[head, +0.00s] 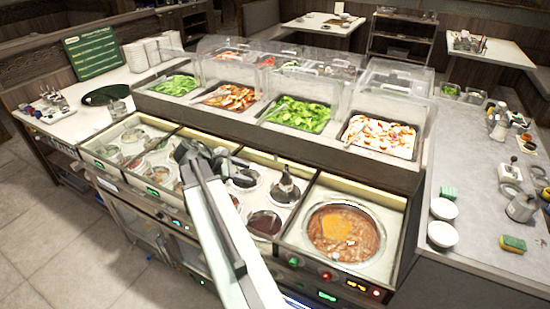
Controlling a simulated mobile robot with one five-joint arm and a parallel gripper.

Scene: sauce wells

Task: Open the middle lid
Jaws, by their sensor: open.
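The counter holds a row of sauce wells in steel frames. In the middle section, dark lid-like pieces with upright handles sit over round openings, one at the right (285,190) and one beside it (245,178). I cannot tell which is the middle lid. A round well of dark red sauce (264,224) lies open in front of them. My gripper (188,152) is dark and small, above the wells left of these pieces. It is open with nothing seen in it. My pale arm hides part of the middle section.
A large round soup well (343,235) is at the right. Left wells (130,135) hold several round pots. Clear guards (300,90) stand over salad trays (300,113) behind. White bowls (442,209) and a sponge (513,243) lie on the right counter.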

